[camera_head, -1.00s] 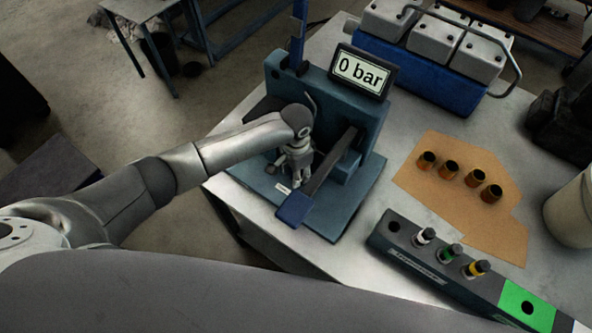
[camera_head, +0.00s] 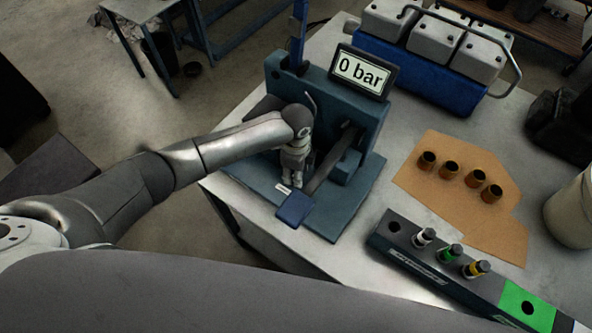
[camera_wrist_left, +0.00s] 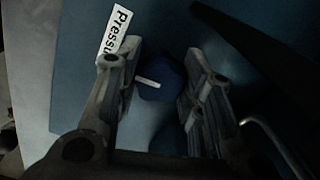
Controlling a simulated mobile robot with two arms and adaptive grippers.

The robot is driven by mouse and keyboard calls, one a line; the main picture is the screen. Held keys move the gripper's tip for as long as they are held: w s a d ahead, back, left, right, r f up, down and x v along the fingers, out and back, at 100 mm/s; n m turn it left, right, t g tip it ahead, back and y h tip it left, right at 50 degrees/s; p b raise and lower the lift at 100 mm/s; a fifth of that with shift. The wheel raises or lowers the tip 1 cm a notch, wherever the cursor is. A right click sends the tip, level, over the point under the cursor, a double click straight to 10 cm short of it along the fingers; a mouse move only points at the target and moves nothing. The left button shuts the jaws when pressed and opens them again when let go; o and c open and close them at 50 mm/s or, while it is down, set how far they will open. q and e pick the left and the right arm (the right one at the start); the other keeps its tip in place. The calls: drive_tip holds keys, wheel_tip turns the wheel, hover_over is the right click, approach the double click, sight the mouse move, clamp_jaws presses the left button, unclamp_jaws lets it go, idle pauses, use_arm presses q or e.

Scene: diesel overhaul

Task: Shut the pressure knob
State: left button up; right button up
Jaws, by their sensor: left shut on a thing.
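The pressure knob (camera_wrist_left: 162,82) is dark blue with a white line on top. In the left wrist view it lies between the two fingers of my left gripper (camera_wrist_left: 157,75), which is shut on it. In the head view the left gripper (camera_head: 291,183) points down at the base of the blue-grey test stand (camera_head: 340,225) and hides the knob. A white label (camera_wrist_left: 115,38) starting "Pressu" lies beside the knob, partly covered by a finger. The display (camera_head: 361,72) on the stand reads 0 bar. My right gripper is not in view.
The stand's lever ends in a blue pad (camera_head: 294,208) close to the left gripper. To the right are brown cardboard (camera_head: 480,228) with several copper-coloured sleeves, a dark rack (camera_head: 405,262) with injector-like parts, and a blue engine block (camera_head: 420,78).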

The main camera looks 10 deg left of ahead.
use_arm(q)
drive_tip(key=shift+w+r+m, duration=0.1)
drive_tip(key=shift+m, duration=0.5)
drive_tip(key=o, duration=0.8)
drive_tip(key=shift+w+r, duration=0.15)
drive_tip(key=shift+r, duration=0.4)
drive_tip(key=r, duration=1)
drive_tip(key=shift+s+r, duration=0.25)
drive_tip(key=shift+r, duration=0.15)
drive_tip(key=shift+f, duration=0.1)
